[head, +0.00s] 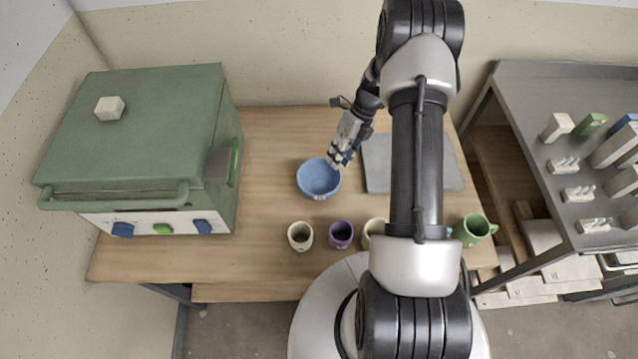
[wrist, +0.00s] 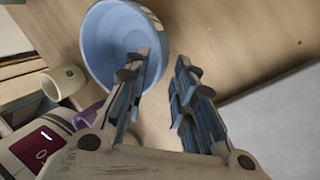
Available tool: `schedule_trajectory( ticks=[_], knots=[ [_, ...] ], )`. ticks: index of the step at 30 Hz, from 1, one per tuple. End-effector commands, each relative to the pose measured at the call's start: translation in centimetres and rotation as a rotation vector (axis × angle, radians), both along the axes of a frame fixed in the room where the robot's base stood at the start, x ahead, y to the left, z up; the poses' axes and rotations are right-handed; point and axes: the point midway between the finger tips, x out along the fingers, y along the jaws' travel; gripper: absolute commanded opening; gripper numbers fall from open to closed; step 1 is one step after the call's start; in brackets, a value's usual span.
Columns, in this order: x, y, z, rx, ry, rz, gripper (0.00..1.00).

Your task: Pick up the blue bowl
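The blue bowl (head: 316,181) stands upright on the wooden table, left of my arm. It also shows in the wrist view (wrist: 108,38), at the upper left. My gripper (head: 339,158) is at the bowl's upper right edge in the head view. In the wrist view my gripper (wrist: 162,66) is open, its fingers apart with nothing held. One finger overlaps the bowl's inside and the other lies beyond the right rim. I cannot tell whether either finger touches the bowl or how high they are above it.
A cream cup (head: 300,236), a purple cup (head: 341,234) and another cream cup (head: 374,228) stand in front of the bowl. A green mug (head: 474,229) is farther right. A grey slab (head: 378,165) lies right of the gripper. A green kiln-like box (head: 150,130) fills the left.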

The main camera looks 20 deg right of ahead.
Motion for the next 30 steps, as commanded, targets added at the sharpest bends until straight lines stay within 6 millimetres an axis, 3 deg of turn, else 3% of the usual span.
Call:
schedule_trajectory(
  ticks=[7, 16, 23, 30],
  knots=[
    [-0.2, 0.6, -1.3, 0.001, 0.001, 0.001, 0.24],
    [-0.8, 2.0, -5.3, 0.002, 0.001, 0.000, 0.24],
    [-0.8, 2.1, -5.3, 0.000, -0.001, 0.001, 0.24],
    [-0.8, 2.1, -5.3, 0.000, 0.000, 0.001, 0.09]
  ],
)
